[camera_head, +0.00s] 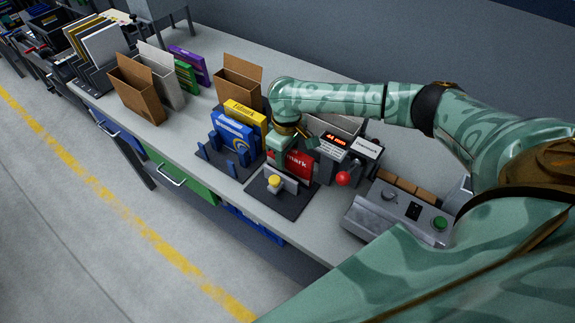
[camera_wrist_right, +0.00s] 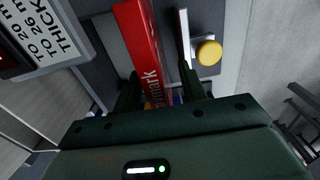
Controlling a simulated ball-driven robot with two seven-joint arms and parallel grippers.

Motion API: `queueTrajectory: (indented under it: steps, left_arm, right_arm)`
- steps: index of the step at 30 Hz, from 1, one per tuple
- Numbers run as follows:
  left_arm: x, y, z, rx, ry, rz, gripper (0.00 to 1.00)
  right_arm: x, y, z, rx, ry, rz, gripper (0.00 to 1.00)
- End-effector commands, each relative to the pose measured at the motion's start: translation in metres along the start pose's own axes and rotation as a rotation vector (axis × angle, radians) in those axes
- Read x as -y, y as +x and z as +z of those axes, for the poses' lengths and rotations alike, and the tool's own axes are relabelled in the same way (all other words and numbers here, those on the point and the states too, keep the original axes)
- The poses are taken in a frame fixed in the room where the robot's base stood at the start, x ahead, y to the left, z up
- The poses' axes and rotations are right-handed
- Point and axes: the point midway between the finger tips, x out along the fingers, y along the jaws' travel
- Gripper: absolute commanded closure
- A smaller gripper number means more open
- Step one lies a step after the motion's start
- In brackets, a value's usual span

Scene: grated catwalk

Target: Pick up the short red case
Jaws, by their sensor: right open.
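The red case (camera_head: 299,166) stands upright on a dark base plate (camera_head: 284,206) on the workbench, partly hidden behind my right gripper. In the right wrist view the red case (camera_wrist_right: 143,42) runs away from the camera, its lower end between my fingers. My right gripper (camera_head: 287,150) is over the case, pointing down. In the wrist view the right gripper (camera_wrist_right: 162,90) is open, with a finger on each side of the case and a gap toward the right finger. I cannot tell whether the left finger touches it. My left gripper is not in view.
A metal plate with a yellow knob (camera_head: 273,180) stands beside the case. A display box (camera_head: 336,142) and red ball knob (camera_head: 343,179) are close on the right. A grey control box (camera_head: 395,213) is nearer right.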

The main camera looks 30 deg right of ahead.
Motion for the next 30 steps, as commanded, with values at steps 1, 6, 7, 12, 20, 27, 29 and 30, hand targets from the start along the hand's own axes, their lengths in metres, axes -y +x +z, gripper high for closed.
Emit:
queueTrajectory:
  steps: [1, 6, 7, 12, 20, 27, 29, 30]
  left_arm:
    - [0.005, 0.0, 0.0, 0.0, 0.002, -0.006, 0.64]
    - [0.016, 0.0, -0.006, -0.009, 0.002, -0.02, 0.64]
    - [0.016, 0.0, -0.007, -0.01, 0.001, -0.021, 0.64]
    - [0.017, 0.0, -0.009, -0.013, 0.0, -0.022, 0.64]
    - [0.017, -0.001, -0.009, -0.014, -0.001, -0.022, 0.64]
    - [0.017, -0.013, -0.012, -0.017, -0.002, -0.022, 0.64]
    - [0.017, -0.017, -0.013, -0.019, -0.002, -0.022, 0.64]
    - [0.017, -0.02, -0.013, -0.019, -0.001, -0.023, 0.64]
  right_arm:
    - [0.0, 0.001, 0.0, 0.0, 0.0, 0.001, 0.58]
    - [0.0, -0.001, 0.0, -0.001, 0.0, 0.001, 0.69]
    - [0.0, -0.001, 0.0, -0.001, 0.0, 0.001, 0.78]
    - [0.0, -0.001, 0.0, -0.001, 0.0, 0.001, 1.0]
    - [0.0, -0.003, 0.0, -0.002, 0.0, 0.001, 1.0]
    - [0.004, -0.025, -0.001, -0.004, 0.0, 0.001, 1.0]
    - [0.004, -0.035, -0.001, -0.005, 0.0, 0.0, 1.0]
    - [0.004, -0.043, -0.001, -0.005, -0.001, 0.0, 1.0]
